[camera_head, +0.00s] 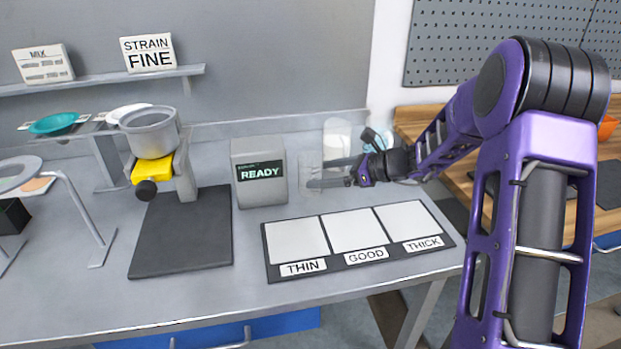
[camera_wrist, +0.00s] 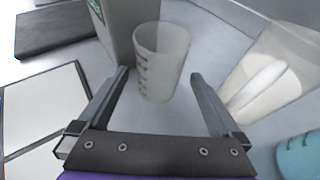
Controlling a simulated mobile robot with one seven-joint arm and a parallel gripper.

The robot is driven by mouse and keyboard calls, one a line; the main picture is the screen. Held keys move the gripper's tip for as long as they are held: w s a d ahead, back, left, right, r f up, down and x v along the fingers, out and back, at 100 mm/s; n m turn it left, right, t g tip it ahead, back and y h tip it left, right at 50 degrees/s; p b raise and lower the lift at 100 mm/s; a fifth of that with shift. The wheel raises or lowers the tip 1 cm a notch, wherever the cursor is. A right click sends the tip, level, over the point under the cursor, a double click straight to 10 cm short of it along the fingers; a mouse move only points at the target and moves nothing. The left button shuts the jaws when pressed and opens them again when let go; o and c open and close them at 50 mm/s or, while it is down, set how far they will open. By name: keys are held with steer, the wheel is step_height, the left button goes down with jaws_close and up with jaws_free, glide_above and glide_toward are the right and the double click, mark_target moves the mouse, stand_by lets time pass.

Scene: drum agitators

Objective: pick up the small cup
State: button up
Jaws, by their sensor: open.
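The small cup (camera_wrist: 160,62) is a clear, see-through cup with dark marks down its side. In the wrist view it stands upright just beyond and between the fingertips of my gripper (camera_wrist: 160,80). The jaws are open and empty, one finger on each side of the cup's line. In the head view my gripper (camera_head: 318,173) reaches in from the right beside the grey READY box. The cup (camera_head: 309,170) is faint there, partly behind the fingers.
The READY box (camera_head: 259,172) stands close left of the cup. A larger clear container (camera_wrist: 268,78) with pale contents is close on the right, with a teal item (camera_wrist: 298,155) nearby. The THIN/GOOD/THICK board (camera_head: 328,276) lies in front. A pot (camera_head: 150,133) is at left.

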mark_target(322, 174)
steer(key=x, duration=0.4)
steer(key=c, duration=1.2)
step_height(322, 174, up, 18)
steer(key=p, duration=0.3)
steer(key=shift+s, duration=0.1)
steer(key=shift+c, duration=0.2)
